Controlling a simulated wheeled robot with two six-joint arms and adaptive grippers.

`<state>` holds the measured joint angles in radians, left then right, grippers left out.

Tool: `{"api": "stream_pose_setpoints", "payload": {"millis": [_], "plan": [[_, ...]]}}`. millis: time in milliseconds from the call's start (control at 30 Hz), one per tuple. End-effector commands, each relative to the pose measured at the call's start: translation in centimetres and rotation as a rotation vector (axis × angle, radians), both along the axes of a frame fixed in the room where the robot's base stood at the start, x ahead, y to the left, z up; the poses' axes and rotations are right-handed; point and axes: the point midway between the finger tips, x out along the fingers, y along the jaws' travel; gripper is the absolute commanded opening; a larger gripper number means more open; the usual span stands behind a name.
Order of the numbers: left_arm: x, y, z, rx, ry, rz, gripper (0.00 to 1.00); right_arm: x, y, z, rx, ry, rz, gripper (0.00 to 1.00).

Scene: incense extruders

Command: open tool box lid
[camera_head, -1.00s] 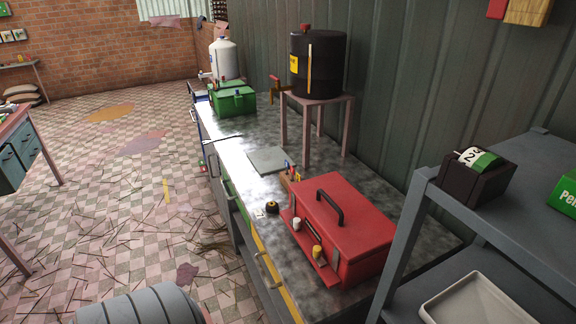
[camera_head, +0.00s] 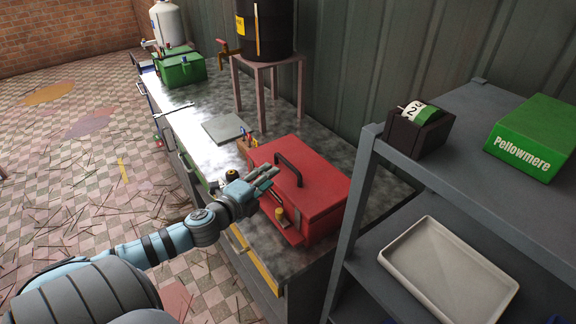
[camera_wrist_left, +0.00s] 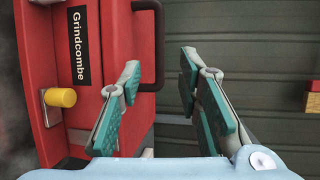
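The red tool box (camera_head: 322,188) stands on the dark counter, its lid shut and a black handle (camera_head: 291,168) on top. Its front has a light knob and a yellow knob (camera_head: 279,212). My left gripper (camera_head: 272,178) is at the box's front upper edge and hides part of it. In the left wrist view the box (camera_wrist_left: 100,25) shows a "Grindcombe" label (camera_wrist_left: 82,50) and the yellow knob (camera_wrist_left: 60,97). The gripper's teal-padded fingers (camera_wrist_left: 160,65) are spread, with nothing held between them; touch with the box is unclear. My right gripper is out of view.
A grey shelf (camera_head: 362,200) stands close right of the box, with a white tray (camera_head: 430,300) and a green box (camera_head: 535,135). A small dark and yellow item (camera_head: 232,175) sits behind my gripper. A green box (camera_head: 180,70) stands farther along the counter.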

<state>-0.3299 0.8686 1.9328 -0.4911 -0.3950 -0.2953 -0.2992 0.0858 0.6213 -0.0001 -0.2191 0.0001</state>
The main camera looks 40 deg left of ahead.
Motion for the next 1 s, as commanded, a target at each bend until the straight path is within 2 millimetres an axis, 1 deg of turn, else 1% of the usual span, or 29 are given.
{"api": "stream_pose_setpoints", "payload": {"millis": [33,200,300,433,500,600,833,867,1000], "plan": [[1.3,0.1,-0.3,-0.01,-0.008,0.003,0.32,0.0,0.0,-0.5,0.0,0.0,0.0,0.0],[5.2,0.4,-0.9,-0.012,-0.011,0.001,0.32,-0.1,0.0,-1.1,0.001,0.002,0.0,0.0],[7.1,0.6,-1.4,-0.01,-0.009,0.0,0.32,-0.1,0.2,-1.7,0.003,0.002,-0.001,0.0],[9.1,0.9,-1.8,-0.008,-0.007,0.0,0.32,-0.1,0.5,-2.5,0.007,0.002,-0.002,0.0],[9.7,0.9,-1.9,-0.007,-0.006,-0.001,0.32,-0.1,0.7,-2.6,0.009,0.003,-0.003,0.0],[10.1,0.9,-1.9,-0.005,-0.004,-0.002,0.32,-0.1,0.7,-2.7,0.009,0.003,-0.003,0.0],[10.2,0.9,-1.8,-0.003,-0.003,-0.004,0.32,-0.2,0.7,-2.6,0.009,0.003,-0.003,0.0],[10.2,0.9,-1.8,-0.003,-0.003,-0.004,0.28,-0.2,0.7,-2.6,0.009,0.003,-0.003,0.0],[10.2,0.9,-1.8,-0.003,-0.003,-0.004,0.06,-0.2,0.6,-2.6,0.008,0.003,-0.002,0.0]]}}
